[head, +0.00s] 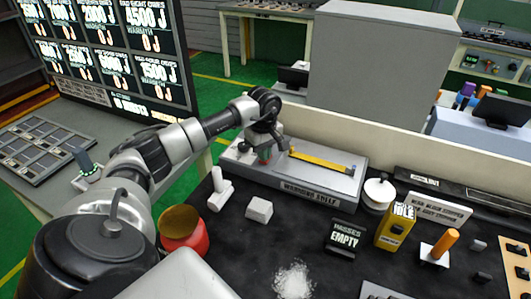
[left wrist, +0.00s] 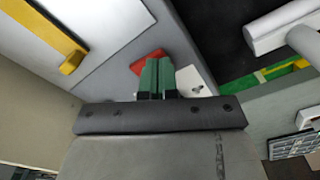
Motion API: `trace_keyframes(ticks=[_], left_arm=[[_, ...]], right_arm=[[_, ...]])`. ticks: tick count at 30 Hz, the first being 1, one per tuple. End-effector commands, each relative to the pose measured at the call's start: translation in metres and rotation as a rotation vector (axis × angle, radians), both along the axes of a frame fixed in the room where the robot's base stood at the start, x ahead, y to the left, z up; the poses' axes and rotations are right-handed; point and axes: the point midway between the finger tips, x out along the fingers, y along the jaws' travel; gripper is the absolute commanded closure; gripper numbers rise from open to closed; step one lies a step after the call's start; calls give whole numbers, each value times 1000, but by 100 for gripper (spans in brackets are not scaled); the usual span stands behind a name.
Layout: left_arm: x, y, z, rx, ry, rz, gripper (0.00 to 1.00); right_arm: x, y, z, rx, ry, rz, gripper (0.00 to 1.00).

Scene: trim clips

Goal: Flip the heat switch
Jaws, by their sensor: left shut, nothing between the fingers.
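The grey shelf unit (head: 300,186), with a label that seems to read "WARMING SHELF", stands along the back of the black bench. A small red piece (head: 264,155), which looks like the heat switch, sits near its left end. In the left wrist view the red piece (left wrist: 148,62) shows just beyond the green fingertips, partly hidden by them. My left gripper (head: 263,143) is shut and empty, right over the red piece. Its fingertips (left wrist: 157,62) are together; I cannot tell whether they touch it. My right gripper is not in view.
A yellow strip (head: 322,162) lies on the shelf unit. A white cylinder piece (head: 220,190), a white block (head: 259,209) and a red jar (head: 185,240) stand in front. A yellow box (head: 394,228) and white powder (head: 293,281) are farther right.

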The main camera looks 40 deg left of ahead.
Motion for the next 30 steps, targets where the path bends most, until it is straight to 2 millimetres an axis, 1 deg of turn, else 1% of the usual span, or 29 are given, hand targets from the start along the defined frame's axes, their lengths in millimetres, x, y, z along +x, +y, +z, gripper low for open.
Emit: trace_keyframes(ticks=[21,26,30], left_arm=[[0,0,-12,0,1,0,100],[-1,0,-8,0,3,0,100],[0,0,2,0,2,0,100]], right_arm=[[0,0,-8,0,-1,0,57],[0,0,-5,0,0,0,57],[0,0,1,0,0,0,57]])
